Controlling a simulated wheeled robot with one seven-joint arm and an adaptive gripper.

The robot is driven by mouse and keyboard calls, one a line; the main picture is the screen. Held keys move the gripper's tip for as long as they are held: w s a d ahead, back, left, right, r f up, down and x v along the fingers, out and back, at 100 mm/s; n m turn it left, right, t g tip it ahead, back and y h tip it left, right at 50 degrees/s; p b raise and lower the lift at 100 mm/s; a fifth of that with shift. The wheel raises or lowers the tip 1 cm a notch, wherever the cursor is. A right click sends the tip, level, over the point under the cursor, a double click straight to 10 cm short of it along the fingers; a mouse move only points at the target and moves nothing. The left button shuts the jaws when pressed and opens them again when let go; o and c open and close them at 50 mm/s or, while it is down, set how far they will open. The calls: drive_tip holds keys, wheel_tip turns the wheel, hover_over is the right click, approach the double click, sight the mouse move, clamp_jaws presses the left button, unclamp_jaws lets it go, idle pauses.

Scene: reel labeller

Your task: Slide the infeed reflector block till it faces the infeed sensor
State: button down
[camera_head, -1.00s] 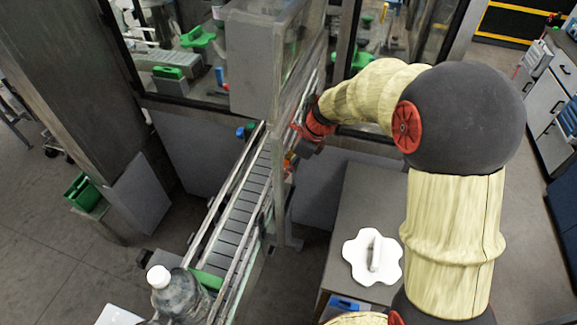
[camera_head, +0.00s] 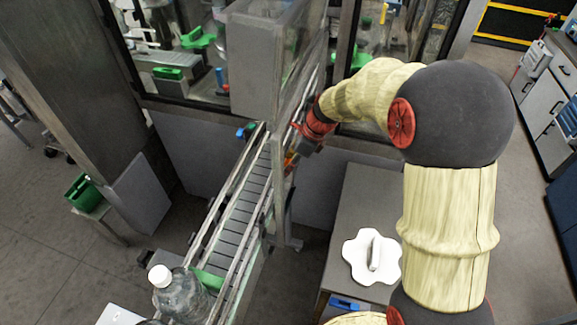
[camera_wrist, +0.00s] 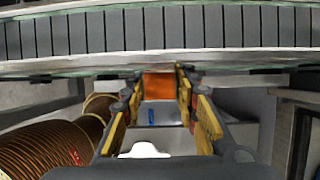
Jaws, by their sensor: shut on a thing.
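The infeed reflector block appears to be the orange block (camera_wrist: 158,84) between my fingers in the wrist view. It also shows as a small orange patch (camera_head: 290,159) at the conveyor's right rail in the head view. My gripper (camera_wrist: 159,97) is shut on it, with a yellow-padded finger on each side. In the head view my gripper (camera_head: 297,154) reaches the rail from the right and partly hides the block. A small blue and green part (camera_head: 246,131) sits across the belt on the left side. I cannot tell whether it is the infeed sensor.
The conveyor belt (camera_head: 238,215) runs from the front into the grey machine housing (camera_head: 257,65). A clear bottle with a white cap (camera_head: 178,295) stands at its near end. A grey cabinet (camera_head: 350,205) to the right carries a white lobed piece (camera_head: 372,257).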

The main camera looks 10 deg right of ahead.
drive_tip(key=w+d+p, duration=0.1)
drive_tip(key=w, duration=0.2)
drive_tip(key=w+d+p, duration=0.2)
drive_tip(key=w, duration=0.2)
drive_tip(key=w+d+p, duration=0.1)
drive_tip(key=w, duration=0.3)
drive_tip(key=shift+d+r, duration=0.1)
drive_tip(key=shift+d, duration=0.1)
drive_tip(key=c, duration=1.4)
unclamp_jaws()
drive_tip(key=v, duration=1.1)
drive_tip(key=shift+s+d+r, duration=0.1)
drive_tip(key=shift+d+r, duration=0.2)
drive_tip(key=shift+r, duration=0.05)
